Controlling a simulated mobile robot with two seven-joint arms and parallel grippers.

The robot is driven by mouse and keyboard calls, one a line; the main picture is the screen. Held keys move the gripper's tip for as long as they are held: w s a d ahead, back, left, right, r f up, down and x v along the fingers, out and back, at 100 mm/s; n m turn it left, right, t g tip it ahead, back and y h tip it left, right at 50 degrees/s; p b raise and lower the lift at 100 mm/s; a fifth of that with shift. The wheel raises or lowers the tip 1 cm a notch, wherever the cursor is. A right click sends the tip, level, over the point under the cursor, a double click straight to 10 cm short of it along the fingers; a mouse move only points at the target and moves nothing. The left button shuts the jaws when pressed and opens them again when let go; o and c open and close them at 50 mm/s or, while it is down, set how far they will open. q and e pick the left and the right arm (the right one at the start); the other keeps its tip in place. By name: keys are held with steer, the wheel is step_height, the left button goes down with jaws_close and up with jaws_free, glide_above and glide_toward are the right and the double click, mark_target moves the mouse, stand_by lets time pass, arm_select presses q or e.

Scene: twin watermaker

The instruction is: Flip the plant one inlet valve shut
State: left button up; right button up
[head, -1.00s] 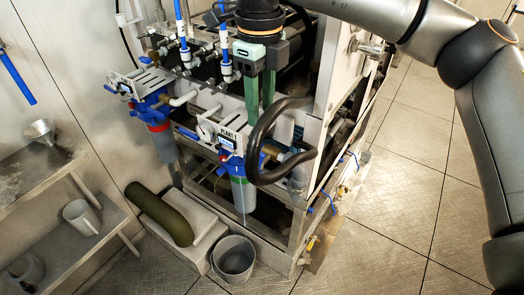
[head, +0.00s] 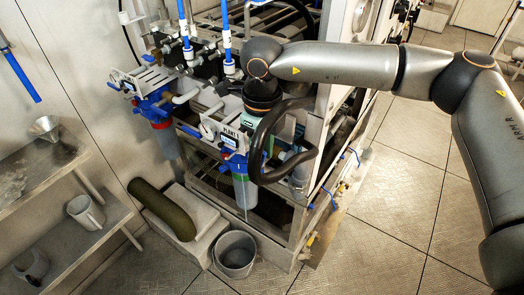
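The plant one panel (head: 231,133), a white plate with a gauge, stands at the front of the machine frame. Below it hangs a blue-headed filter housing (head: 240,180) with a green ring. A small blue and red fitting (head: 228,152) shows at its head. I cannot tell which part is the inlet valve; it may be hidden by my gripper. My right gripper (head: 250,124) reaches down just behind the panel's right end. Its green-grey body shows, but its fingers are hidden by the panel and my wrist. My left gripper is not in view.
A thick black hose (head: 262,150) loops close beside my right gripper. A second filter unit (head: 160,125) with a red ring stands to the left. Blue pipes (head: 226,28) rise behind. A grey bucket (head: 235,254) and a green cylinder (head: 162,210) are below. The right floor is clear.

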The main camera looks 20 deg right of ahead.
jaws_close()
steer(key=shift+a+r, duration=0.1)
stand_by(0.5)
steer(key=shift+w+a+r+g+h+p, duration=0.15)
steer(key=shift+w+g+h+p, duration=0.1)
steer(key=shift+g+h+p, duration=0.25)
steer(key=shift+w+a+g+h+p, duration=0.2)
steer(key=shift+w+g+h+p, duration=0.2)
steer(key=shift+g+p, duration=0.25)
steer(key=shift+s, duration=0.1)
jaws_free()
steer(key=shift+f, duration=0.2)
